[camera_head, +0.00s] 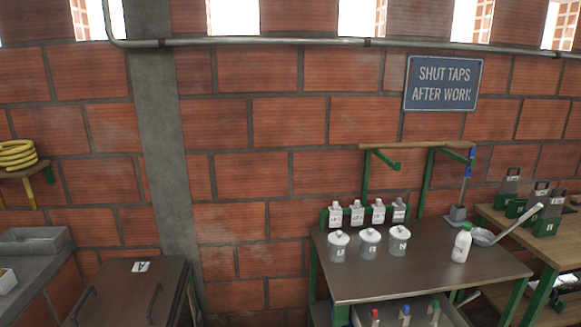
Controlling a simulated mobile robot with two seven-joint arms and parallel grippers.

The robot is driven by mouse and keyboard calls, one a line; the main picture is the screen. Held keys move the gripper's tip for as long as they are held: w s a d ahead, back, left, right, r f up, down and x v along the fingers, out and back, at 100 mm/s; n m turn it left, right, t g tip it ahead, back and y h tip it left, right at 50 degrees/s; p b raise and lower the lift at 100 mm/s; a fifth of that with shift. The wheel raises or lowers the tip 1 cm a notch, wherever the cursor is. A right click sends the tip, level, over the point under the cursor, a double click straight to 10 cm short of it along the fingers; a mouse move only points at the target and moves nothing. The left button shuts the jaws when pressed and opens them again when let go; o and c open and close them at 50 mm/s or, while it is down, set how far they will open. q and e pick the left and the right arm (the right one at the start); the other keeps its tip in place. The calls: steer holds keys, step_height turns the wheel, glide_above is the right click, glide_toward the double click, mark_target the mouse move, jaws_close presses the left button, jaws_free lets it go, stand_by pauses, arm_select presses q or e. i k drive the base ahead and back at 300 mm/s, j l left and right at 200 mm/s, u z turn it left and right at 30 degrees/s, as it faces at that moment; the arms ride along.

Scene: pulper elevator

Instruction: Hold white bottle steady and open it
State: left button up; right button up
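Neither of my grippers shows in the head view.
Several lidded white jars (370,241) stand left of the bottle, with small grey-white bottles (357,213) behind them. A long-handled ladle (485,236) lies just right of the bottle. A wooden bench (560,249) with green-based metal items adjoins on the right. The table's front middle is clear.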

mark_target(464, 238)
steer(key=z, duration=1.05)
